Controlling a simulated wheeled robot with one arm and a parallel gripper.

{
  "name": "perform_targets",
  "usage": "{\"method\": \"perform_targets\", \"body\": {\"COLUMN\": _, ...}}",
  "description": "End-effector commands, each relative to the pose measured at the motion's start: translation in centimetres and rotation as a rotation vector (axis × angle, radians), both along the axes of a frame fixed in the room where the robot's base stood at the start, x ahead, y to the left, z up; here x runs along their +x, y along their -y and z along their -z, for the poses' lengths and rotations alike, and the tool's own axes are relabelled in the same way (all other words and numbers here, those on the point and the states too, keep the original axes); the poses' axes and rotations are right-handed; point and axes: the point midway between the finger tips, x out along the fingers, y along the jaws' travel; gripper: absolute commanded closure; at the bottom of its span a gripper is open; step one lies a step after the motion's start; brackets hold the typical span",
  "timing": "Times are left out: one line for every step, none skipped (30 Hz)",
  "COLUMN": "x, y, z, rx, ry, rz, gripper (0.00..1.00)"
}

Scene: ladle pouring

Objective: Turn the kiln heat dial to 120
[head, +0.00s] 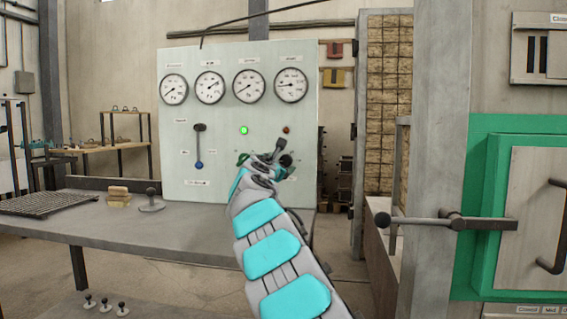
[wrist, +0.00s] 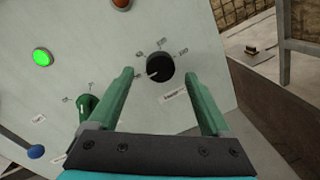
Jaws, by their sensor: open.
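A round black dial (wrist: 160,67) with a pale pointer line sits on the pale control panel (head: 221,110), with small scale marks around it. The pointer aims toward the lower left; I cannot read the mark it meets. In the head view the black dial (head: 286,160) is partly covered by my arm. A green dial (wrist: 88,104) sits lower left of it in the wrist view, partly behind my left finger. The labels are too small to tell which dial is the heat dial. My gripper (wrist: 160,78) is open and empty, its green fingers either side of the black dial, apparently not touching it.
Several gauges (head: 210,88) line the panel's top. A green lamp (head: 244,130), a red lamp (head: 286,130) and a blue-tipped lever (head: 199,150) are also on it. The workbench (head: 190,218) extends below. A metal handle (head: 440,221) juts out at right.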

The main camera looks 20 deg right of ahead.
Motion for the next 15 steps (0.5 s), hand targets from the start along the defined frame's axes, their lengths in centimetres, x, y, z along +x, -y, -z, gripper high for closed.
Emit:
{"method": "perform_targets", "body": {"x": 0.4, "y": 0.3, "z": 0.0, "rx": 0.002, "ry": -0.001, "rz": 0.000, "gripper": 0.18}}
{"method": "perform_targets", "body": {"x": 0.6, "y": 0.4, "z": 0.1, "rx": 0.002, "ry": -0.002, "rz": 0.001, "gripper": 0.18}}
{"method": "perform_targets", "body": {"x": 0.8, "y": 0.6, "z": 0.2, "rx": 0.003, "ry": -0.003, "rz": 0.001, "gripper": 0.18}}
{"method": "perform_targets", "body": {"x": 1.0, "y": 0.7, "z": 0.2, "rx": 0.003, "ry": -0.004, "rz": 0.000, "gripper": 0.18}}
{"method": "perform_targets", "body": {"x": 1.2, "y": 0.8, "z": 0.2, "rx": 0.002, "ry": -0.003, "rz": 0.000, "gripper": 0.18}}
{"method": "perform_targets", "body": {"x": 1.3, "y": 0.9, "z": 0.1, "rx": 0.001, "ry": -0.001, "rz": -0.001, "gripper": 0.18}}
{"method": "perform_targets", "body": {"x": 1.4, "y": 1.0, "z": 0.0, "rx": 0.001, "ry": -0.001, "rz": -0.002, "gripper": 0.18}}
{"method": "perform_targets", "body": {"x": 1.5, "y": 1.1, "z": 0.0, "rx": 0.001, "ry": 0.000, "rz": -0.002, "gripper": 0.18}}
{"method": "perform_targets", "body": {"x": 1.6, "y": 1.2, "z": 0.0, "rx": 0.001, "ry": 0.000, "rz": -0.001, "gripper": 0.18}}
{"method": "perform_targets", "body": {"x": 1.7, "y": 1.3, "z": 0.0, "rx": 0.001, "ry": -0.001, "rz": -0.001, "gripper": 0.18}}
{"method": "perform_targets", "body": {"x": 1.8, "y": 1.4, "z": 0.1, "rx": 0.001, "ry": -0.001, "rz": -0.001, "gripper": 0.18}}
{"method": "perform_targets", "body": {"x": 1.9, "y": 1.4, "z": 0.1, "rx": 0.001, "ry": -0.002, "rz": 0.000, "gripper": 0.18}}
{"method": "perform_targets", "body": {"x": 1.9, "y": 1.5, "z": 0.1, "rx": 0.001, "ry": -0.002, "rz": 0.000, "gripper": 0.18}}
{"method": "perform_targets", "body": {"x": 1.9, "y": 1.5, "z": 0.1, "rx": 0.001, "ry": -0.002, "rz": 0.000, "gripper": 0.18}}
{"method": "perform_targets", "body": {"x": 2.0, "y": 1.6, "z": 0.1, "rx": 0.001, "ry": -0.002, "rz": 0.000, "gripper": 0.18}}
